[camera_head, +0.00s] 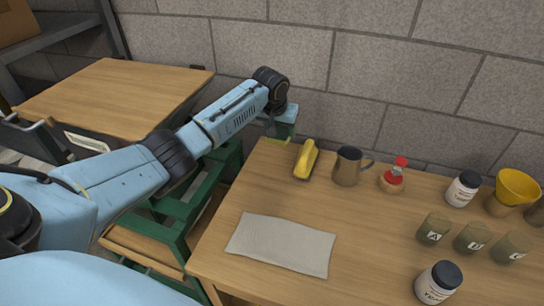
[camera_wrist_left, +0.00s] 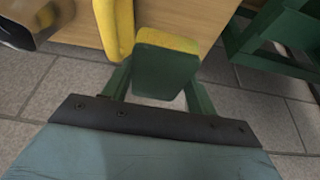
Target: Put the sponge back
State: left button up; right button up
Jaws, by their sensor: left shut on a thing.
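The sponge (camera_wrist_left: 167,65) shows in the left wrist view as a block with a dark green face and a yellow edge. My left gripper (camera_head: 280,129) is shut on it, with a green finger on either side. In the head view the gripper is just off the table's back left corner, and I cannot clearly make out the sponge there. A long yellow thing (camera_head: 306,159) is on the table close to the gripper; it also shows in the left wrist view (camera_wrist_left: 115,25), beside the sponge. My right gripper is not in view.
The wooden table (camera_head: 215,245) holds a pale cloth (camera_head: 283,244), a metal jug (camera_head: 348,166), a red-topped bottle (camera_head: 393,176), several marked cups (camera_head: 433,229), white jars (camera_head: 438,283) and a yellow funnel (camera_head: 517,187). A block wall (camera_head: 350,55) stands behind. A green frame (camera_head: 165,225) is left.

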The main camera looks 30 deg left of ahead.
pick_arm(q)
jog(key=a, duration=0.1)
jog(key=w+a+f, duration=0.1)
jog(key=a, duration=0.1)
jog(key=shift+w+f, duration=0.1)
jog(key=shift+n, duration=0.3)
jog(key=f+b, duration=0.4)
jog(key=a+f+b, duration=0.1)
jog(key=f+b, duration=0.1)
jog(key=b, duration=0.1)
jog(key=shift+w+f, duration=0.1)
jog(key=shift+f, duration=0.3)
notch_tip(320, 180, down, 4)
jog(key=b, duration=0.4)
jog(key=shift+r, duration=0.25)
jog(key=shift+a+f+b, duration=0.2)
jog(key=shift+b, duration=0.1)
jog(key=shift+a, duration=0.1)
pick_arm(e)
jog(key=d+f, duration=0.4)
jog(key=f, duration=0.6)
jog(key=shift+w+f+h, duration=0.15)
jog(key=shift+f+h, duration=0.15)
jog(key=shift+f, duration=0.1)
